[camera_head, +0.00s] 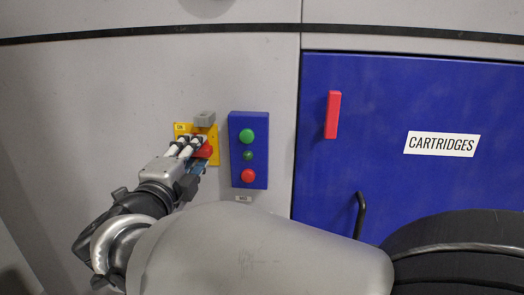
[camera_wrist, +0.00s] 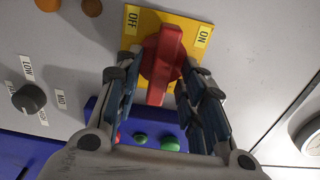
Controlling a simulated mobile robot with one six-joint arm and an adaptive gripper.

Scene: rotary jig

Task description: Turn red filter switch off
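The red switch (camera_wrist: 163,62) is a knob with a raised bar handle on a yellow plate (camera_wrist: 146,18). In the wrist view its bar runs nearly up and down, slightly tilted, with OFF at the upper left and ON at the upper right. In the head view the red switch (camera_head: 204,152) is partly hidden by my gripper (camera_head: 190,147). In the wrist view the fingers of my gripper (camera_wrist: 157,80) stand apart on both sides of the knob. A gap shows at the left finger; the right finger is close, contact unclear.
A blue button box (camera_head: 248,150) with green and red buttons is just right of the switch. A blue CARTRIDGES door (camera_head: 390,90) with a red handle (camera_head: 333,114) is further right. A black LOW/MID dial (camera_wrist: 28,98) is at the wrist view's left.

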